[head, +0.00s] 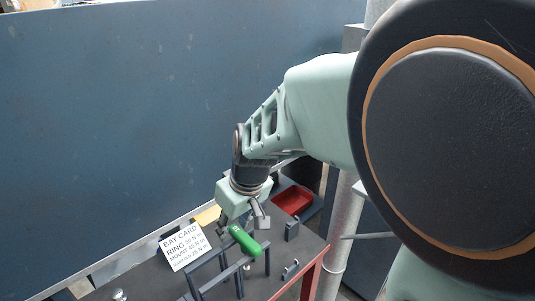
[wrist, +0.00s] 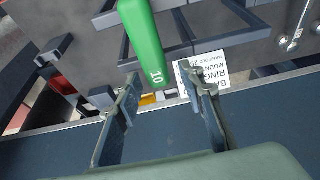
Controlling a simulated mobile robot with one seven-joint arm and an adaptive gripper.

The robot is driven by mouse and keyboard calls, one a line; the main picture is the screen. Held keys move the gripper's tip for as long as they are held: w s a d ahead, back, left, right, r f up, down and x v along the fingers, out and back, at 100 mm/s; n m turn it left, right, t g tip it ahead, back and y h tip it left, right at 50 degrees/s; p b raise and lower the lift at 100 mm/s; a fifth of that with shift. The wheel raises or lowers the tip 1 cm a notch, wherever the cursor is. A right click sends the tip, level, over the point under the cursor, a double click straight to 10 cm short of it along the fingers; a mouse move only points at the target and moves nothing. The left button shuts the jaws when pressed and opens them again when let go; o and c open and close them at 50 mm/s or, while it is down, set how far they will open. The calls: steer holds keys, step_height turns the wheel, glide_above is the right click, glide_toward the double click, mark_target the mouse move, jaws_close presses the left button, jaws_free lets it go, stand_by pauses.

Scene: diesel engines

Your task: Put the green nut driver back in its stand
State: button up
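The green nut driver (head: 244,240) shows its thick green handle, lying tilted beside a dark bar frame on the bench. In the wrist view the handle (wrist: 143,38) comes in from the top, and its end marked 10 is between the fingertips. My gripper (wrist: 158,77) is open, with a gap between each finger and the handle. In the head view my gripper (head: 240,219) is just behind the handle. The dark bar frame (head: 224,276), possibly the stand, is at the bench front. The driver's shaft is hidden, and I cannot tell what supports it.
A white bay card (head: 184,246) lies left of the frame. A red tray (head: 292,200) is at the back right, with small dark brackets (head: 291,230) near it. A blue wall (head: 150,110) runs along the bench's back.

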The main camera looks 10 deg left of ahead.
mark_target(245, 237)
steer(key=p+v, duration=0.8)
steer(key=v, duration=0.4)
steer(key=shift+r, duration=0.15)
